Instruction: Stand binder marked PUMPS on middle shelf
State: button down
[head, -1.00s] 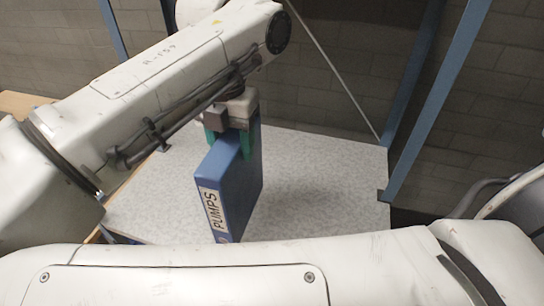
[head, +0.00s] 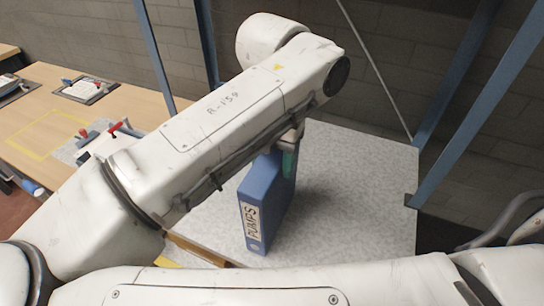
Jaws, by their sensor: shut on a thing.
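The blue binder (head: 268,187) stands upright on its edge, its spine label reading PUMPS (head: 251,221) facing me. It is on or just above the grey speckled shelf (head: 365,190); I cannot tell whether its bottom edge touches. My gripper (head: 289,158), with green fingers, is shut on the binder's top edge toward its far end. My arm hides part of the gripper and the binder's upper left side.
Blue shelf posts (head: 455,120) rise at the right and others at the back left. A wooden bench (head: 50,115) at the left holds clipboards and red-handled parts (head: 113,128). The shelf surface right of the binder is clear.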

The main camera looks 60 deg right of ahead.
jog(key=shift+w+f, duration=0.1)
jog(key=shift+f, duration=0.05)
jog(key=shift+c, duration=1.8)
grip_release()
jog(key=shift+r, duration=0.25)
notch_tip(320, 180, up, 12)
jog(key=shift+b, duration=0.3)
jog(key=shift+f, duration=0.25)
notch_tip(320, 180, down, 12)
jog(key=shift+r+p, duration=0.15)
jog(key=shift+p, duration=0.15)
